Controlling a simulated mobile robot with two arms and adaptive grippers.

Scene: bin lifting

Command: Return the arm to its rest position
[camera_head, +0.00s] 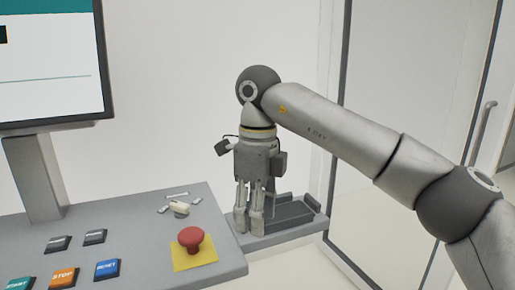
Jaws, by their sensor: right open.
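My right arm comes in from the right edge and bends down at its wrist. My right gripper (249,224) points straight down with its fingers a little apart, in front of a grey tray-like holder (292,213) beside the control panel. I see nothing held between the fingers. I cannot tell from this view whether the fingertips touch the grey ledge. My left gripper is not in view.
A grey control panel (130,212) at the left carries a red emergency button (190,239) on a yellow plate and several coloured buttons. A monitor (50,60) stands above it. A glass door (400,90) with a handle (482,132) is behind my arm.

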